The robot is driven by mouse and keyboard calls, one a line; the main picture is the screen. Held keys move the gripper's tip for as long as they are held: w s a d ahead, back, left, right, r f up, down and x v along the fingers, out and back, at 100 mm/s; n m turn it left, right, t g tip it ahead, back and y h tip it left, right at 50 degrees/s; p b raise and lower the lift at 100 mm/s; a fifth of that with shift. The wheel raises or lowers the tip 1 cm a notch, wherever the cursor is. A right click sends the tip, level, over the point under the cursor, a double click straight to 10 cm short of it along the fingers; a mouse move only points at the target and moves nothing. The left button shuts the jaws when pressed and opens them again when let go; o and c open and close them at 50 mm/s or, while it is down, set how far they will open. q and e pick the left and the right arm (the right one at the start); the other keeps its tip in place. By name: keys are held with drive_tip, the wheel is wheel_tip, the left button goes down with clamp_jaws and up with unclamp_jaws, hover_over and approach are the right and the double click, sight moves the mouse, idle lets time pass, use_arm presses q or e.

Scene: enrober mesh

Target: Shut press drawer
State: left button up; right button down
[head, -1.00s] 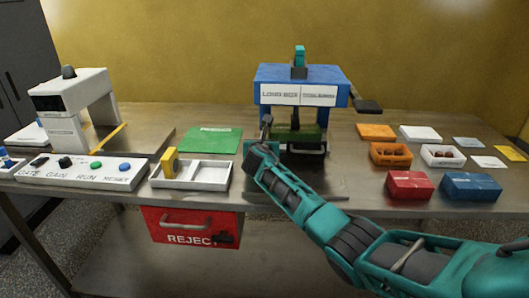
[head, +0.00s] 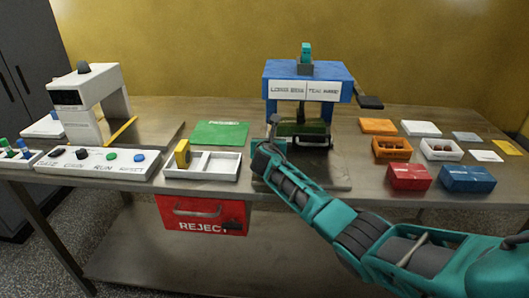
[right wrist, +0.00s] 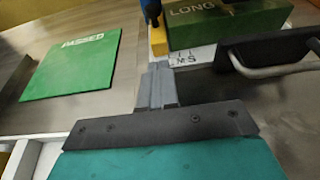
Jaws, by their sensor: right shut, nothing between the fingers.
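The blue press (head: 308,72) stands at the back middle of the table. Its drawer (head: 312,140) has a dark front with a metal handle and sits low in the press opening, seemingly forward of the posts; the head view does not show how far. A green box marked LONG (right wrist: 228,22) lies behind the drawer front (right wrist: 265,52) in the right wrist view. My right gripper (head: 272,122) is shut and empty at the left of the drawer. Its closed fingers (right wrist: 157,85) point toward a yellow block and blue post, left of the handle. My left gripper is out of view.
A green PASSED mat (head: 221,133) and white divided tray (head: 203,172) lie left of the press. A red REJECT drawer (head: 200,214) hangs below the table edge. Coloured boxes, including a red one (head: 408,177), stand at right. A dark lever (head: 369,102) juts from the press's right.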

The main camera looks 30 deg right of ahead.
drive_tip(key=p+v, duration=0.1)
drive_tip(key=v, duration=0.2)
drive_tip(key=shift+w, duration=0.1)
drive_tip(key=v, duration=0.6)
drive_tip(key=shift+f, duration=0.1)
drive_tip(key=shift+s+a, duration=0.35)
drive_tip(key=shift+s, duration=0.35)
drive_tip(key=shift+s, duration=0.1)
